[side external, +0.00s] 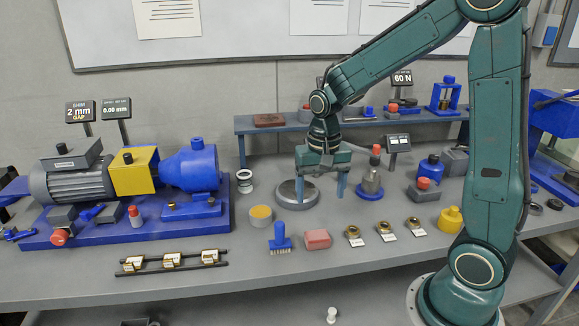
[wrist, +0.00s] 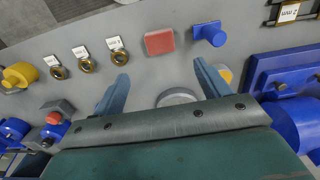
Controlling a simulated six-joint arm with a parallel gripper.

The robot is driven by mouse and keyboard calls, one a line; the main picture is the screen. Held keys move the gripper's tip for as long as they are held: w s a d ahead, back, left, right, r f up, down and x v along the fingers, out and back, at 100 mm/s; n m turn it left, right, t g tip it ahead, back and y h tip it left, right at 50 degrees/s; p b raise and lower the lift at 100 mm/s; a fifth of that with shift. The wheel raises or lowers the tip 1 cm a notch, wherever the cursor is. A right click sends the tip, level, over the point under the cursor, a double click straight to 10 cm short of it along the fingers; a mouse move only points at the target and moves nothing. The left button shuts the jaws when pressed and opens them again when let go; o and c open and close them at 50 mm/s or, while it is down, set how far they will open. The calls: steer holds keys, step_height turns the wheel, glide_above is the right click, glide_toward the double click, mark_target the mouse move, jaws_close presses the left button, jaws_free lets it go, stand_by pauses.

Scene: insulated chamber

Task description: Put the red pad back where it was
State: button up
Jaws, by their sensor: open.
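A red pad (side external: 317,239) lies flat on the grey bench top, just right of a blue brush (side external: 281,238). The pad also shows in the wrist view (wrist: 159,41), beyond my fingertips and roughly midway between them. My gripper (side external: 321,190) is open and empty, with its fingers pointing down near a round grey disc (side external: 297,196), behind the pad. In the wrist view, the two blue fingers of my gripper (wrist: 161,72) stand wide apart with part of the disc (wrist: 177,97) between them. A darker reddish-brown block (side external: 268,120) lies on the raised back shelf.
Several brass rings with labels (side external: 387,229) lie right of the pad. A yellow-topped round tin (side external: 261,216) stands behind the brush. A red-knobbed post (side external: 370,180) stands close right of my gripper. The motor and pump set (side external: 125,180) fills the left.

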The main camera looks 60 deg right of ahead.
steer(key=s+a+r+n+t, duration=0.2)
steer(key=s+a+r+n, duration=0.1)
steer(key=s+r, duration=0.3)
steer(key=s+a+r+n+t, duration=0.3)
steer(key=s+r+n, duration=0.3)
steer(key=s, duration=0.3)
steer(key=shift+a+r+t, duration=0.15)
steer(key=shift+a+t, duration=0.15)
